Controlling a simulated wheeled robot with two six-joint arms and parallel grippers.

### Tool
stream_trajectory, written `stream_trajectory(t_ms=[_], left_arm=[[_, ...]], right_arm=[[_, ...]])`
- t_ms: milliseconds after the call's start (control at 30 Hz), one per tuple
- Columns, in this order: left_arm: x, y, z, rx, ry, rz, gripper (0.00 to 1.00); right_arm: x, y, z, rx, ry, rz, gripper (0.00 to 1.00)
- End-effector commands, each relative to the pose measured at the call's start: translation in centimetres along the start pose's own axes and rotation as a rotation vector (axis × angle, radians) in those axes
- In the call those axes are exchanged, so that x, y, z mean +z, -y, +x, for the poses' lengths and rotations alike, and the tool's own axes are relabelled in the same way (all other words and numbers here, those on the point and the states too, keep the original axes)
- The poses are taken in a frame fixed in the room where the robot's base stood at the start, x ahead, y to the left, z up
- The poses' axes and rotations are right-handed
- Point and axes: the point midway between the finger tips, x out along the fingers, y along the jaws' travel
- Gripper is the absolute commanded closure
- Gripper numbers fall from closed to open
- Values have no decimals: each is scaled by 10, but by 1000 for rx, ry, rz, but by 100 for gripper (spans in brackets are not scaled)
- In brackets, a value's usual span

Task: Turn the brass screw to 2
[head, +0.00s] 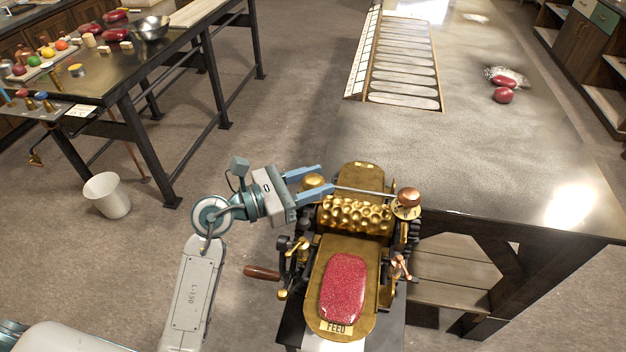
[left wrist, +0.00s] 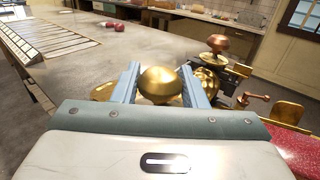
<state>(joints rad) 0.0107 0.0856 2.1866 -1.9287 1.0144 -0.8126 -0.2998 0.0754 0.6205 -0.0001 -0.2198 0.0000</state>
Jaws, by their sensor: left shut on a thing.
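The drop roller machine has a bumpy gold roller (head: 355,216) above a brass feed plate (head: 350,247) marked FEED, with a red glittery slab (head: 343,288) lying on it. A round brass screw knob (head: 313,181) stands at the roller's left end. My left gripper (head: 312,184) has its blue fingers on either side of this knob, shut on it; the knob also shows between the fingers in the left wrist view (left wrist: 160,84). A copper-brown knob (head: 408,196) stands over a pale dial at the roller's right end. The dial's numbers are too small to read.
A wooden-handled crank (head: 262,272) sticks out left of the machine. A long metal-topped table (head: 480,160) behind it holds a slatted rack (head: 404,65) and red lumps (head: 503,95). A white bucket (head: 107,195) stands on the floor at left.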

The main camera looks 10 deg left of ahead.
Motion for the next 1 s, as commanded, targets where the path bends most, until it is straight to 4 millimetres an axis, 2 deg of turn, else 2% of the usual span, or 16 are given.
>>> stream_trajectory(t_ms=[333, 367, 433, 767, 1000], left_arm=[[0, 0, 0, 12, -1, -1, 84], [0, 0, 0, 12, -1, -1, 55], [0, 0, 0, 12, -1, -1, 42], [-1, 0, -1, 11, -1, 0, 41], [-4, 0, -20, 12, -5, 4, 41]], right_arm=[[0, -6, 0, 6, 0, -2, 64], [0, -6, 0, 6, 0, -3, 64], [0, -7, 0, 7, 0, -3, 64], [0, -6, 0, 7, 1, -3, 64], [1, -5, 11, 6, 1, -2, 64]])
